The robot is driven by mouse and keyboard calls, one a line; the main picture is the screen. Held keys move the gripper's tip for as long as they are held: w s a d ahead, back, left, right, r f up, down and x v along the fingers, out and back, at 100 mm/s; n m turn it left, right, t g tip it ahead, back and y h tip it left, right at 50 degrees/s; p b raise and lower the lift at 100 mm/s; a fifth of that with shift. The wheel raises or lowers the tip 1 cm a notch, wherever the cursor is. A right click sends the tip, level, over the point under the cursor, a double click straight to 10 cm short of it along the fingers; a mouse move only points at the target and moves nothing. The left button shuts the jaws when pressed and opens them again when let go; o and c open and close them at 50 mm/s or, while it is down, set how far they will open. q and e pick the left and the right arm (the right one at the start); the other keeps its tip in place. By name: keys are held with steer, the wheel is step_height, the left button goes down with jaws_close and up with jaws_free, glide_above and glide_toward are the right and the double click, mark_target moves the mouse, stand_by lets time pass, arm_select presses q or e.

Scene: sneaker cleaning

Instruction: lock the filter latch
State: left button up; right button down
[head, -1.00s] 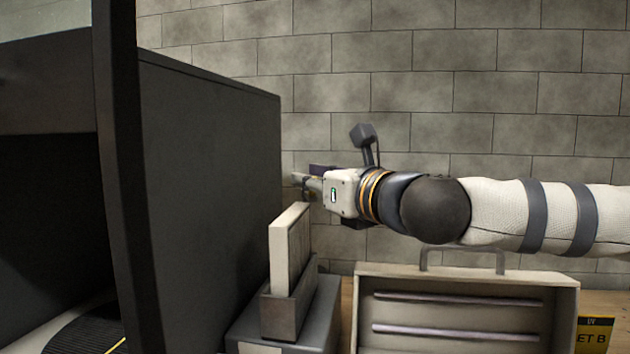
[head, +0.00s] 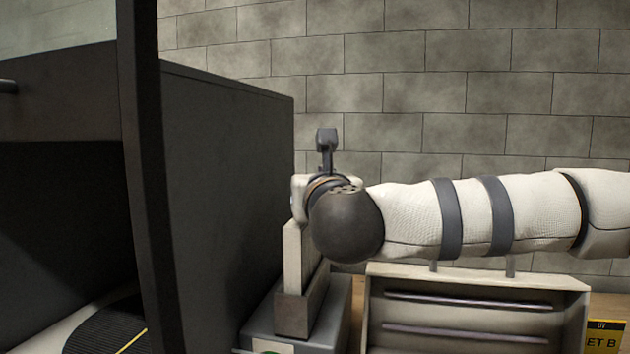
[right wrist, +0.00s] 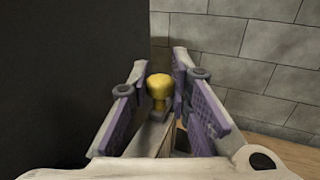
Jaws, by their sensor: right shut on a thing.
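My right gripper (right wrist: 161,78) is shut on a yellow knob (right wrist: 159,86), which sits between its purple-padded fingers in the right wrist view. The knob appears to be the filter latch's grip, and a pale strip lies below it. In the head view my right arm reaches in from the right, and its dark round joint hides the fingers and knob. A pale upright filter panel (head: 291,257) stands in a grey-brown holder (head: 293,315) just below my wrist. Whether the latch is locked cannot be told. My left gripper is not in view.
A large dark cabinet (head: 228,210) fills the left, close beside the filter. The holder rests on a grey box (head: 262,322). A pale open case (head: 480,283) with rails and a yellow-black label (head: 604,338) are at lower right. A block wall (head: 450,85) stands behind.

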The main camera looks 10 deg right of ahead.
steer(key=c, duration=1.5)
jaws_free()
steer(key=s, duration=1.2)
steer(key=shift+a, duration=0.15)
